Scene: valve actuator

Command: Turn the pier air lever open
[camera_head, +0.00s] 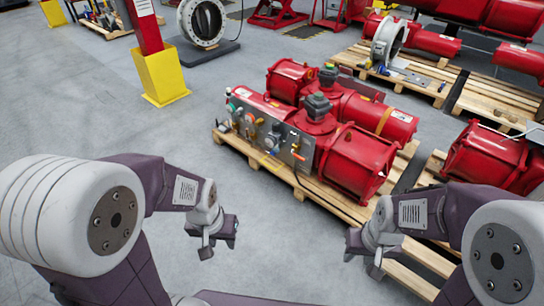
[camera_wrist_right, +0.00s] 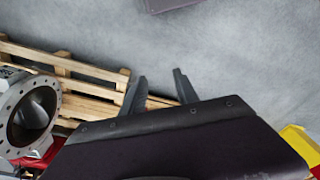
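A metal control panel (camera_head: 268,138) with gauges, fittings and small coloured handles is mounted on the near side of a red valve actuator (camera_head: 318,118). The handles are too small to tell which one is the pier air lever or how it stands. My left gripper (camera_head: 218,242) is in front of the panel's pallet, well short of it, with its fingers apart and empty. My right gripper (camera_head: 362,254) is in front and to the right of the panel, also empty. The right wrist view shows its two fingers (camera_wrist_right: 160,90) spread apart, with nothing between them.
The actuator lies on a wooden pallet (camera_head: 255,160). More red actuators (camera_head: 490,155) on pallets stand at the right. A red post with a yellow base (camera_head: 161,76) stands at the upper left. Grey floor between my arms and the panel is clear.

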